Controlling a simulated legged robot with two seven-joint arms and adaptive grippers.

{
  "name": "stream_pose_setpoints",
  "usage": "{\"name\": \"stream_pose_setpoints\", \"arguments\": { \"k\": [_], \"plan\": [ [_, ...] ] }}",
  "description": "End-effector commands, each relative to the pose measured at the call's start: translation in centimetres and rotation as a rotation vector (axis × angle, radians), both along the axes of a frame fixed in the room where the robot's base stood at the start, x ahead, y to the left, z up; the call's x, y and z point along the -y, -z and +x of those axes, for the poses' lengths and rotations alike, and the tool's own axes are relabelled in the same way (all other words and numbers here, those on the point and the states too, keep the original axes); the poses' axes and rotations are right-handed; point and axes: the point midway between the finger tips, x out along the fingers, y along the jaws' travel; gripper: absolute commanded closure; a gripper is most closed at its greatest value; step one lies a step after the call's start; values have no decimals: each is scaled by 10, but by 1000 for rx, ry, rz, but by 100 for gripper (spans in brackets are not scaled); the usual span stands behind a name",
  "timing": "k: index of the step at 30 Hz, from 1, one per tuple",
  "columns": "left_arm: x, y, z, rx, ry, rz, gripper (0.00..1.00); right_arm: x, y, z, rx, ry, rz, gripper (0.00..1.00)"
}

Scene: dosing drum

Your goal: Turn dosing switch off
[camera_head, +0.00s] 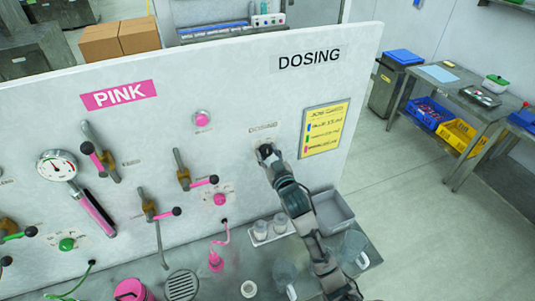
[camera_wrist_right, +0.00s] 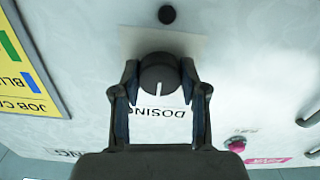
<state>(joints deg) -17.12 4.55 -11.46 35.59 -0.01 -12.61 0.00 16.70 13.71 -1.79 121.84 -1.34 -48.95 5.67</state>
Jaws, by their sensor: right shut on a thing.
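The dosing switch (camera_wrist_right: 159,75) is a round black knob with a white pointer line, on a white label reading DOSING. It sits on the upright white panel (camera_head: 230,75). My right gripper (camera_wrist_right: 159,88) is at the knob, with one finger on each side of it, shut on it. In the wrist view the pointer line runs down toward the label text. In the head view my right gripper (camera_head: 266,152) reaches the panel below the small label and largely hides the knob. My left gripper is not in view.
A yellow job card (camera_head: 324,130) hangs right of the switch. Levers, a pressure gauge (camera_head: 57,165) and pink buttons fill the panel to the left. Jugs (camera_head: 284,273), a grey bin (camera_head: 333,212) and small cups stand on the counter below. Open floor lies to the right.

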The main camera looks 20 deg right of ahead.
Motion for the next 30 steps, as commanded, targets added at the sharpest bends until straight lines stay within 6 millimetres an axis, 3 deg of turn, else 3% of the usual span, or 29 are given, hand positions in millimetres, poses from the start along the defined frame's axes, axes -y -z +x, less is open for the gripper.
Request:
{"name": "stream_pose_setpoints", "arguments": {
  "k": [15, 30],
  "plan": [
    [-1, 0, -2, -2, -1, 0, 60, 0, -3, 0, -17, 2, -414, 92],
    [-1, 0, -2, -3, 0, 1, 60, 0, -3, 0, -26, 3, -542, 92]
  ]
}}
